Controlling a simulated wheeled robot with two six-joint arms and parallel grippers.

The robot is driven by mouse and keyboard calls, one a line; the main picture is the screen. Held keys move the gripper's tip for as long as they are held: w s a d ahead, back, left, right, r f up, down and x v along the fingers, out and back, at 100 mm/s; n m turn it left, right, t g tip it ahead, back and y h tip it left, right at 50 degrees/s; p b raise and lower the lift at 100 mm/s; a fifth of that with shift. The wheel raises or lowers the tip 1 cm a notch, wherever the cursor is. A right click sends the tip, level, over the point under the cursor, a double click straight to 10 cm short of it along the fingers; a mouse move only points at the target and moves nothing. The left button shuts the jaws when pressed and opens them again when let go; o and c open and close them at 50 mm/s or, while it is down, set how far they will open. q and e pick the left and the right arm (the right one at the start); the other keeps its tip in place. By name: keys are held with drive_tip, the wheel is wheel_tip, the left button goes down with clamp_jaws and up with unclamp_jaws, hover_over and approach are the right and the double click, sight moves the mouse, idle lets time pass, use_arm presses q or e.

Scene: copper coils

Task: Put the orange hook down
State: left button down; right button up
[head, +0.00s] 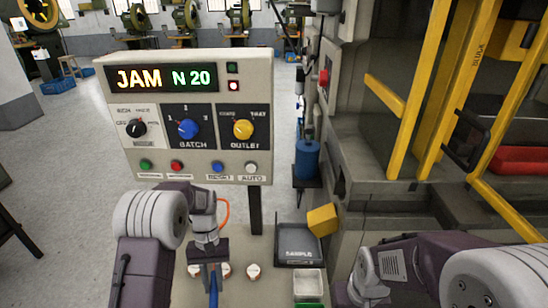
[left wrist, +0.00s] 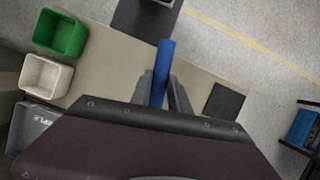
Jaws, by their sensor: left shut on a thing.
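My left gripper (head: 212,270) is shut on a blue rod-shaped handle (head: 213,288) above the beige table in front of the control panel. In the left wrist view the blue handle (left wrist: 163,72) stands out between the two fingers of the left gripper (left wrist: 166,92). A thin orange curved piece (head: 223,212) shows beside my left wrist in the head view; I cannot tell whether it is the hook or part of my arm. No clear hook shape shows in the left wrist view. My right gripper is out of view; only its arm shows at lower right.
The control panel (head: 196,120) reads JAM N 20. A grey sample tray (head: 298,262), a white bin (head: 308,274) and a green bin (left wrist: 60,33) stand right of my left gripper in the head view. A dark pad (left wrist: 222,103) lies on the table (left wrist: 110,62). The machine bounds the right.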

use_arm(q)
drive_tip(key=shift+s+a+r+m+y, duration=0.3)
drive_tip(key=shift+s+a+r+m, duration=0.15)
drive_tip(key=shift+s+a+m, duration=0.4)
drive_tip(key=shift+d, duration=0.1)
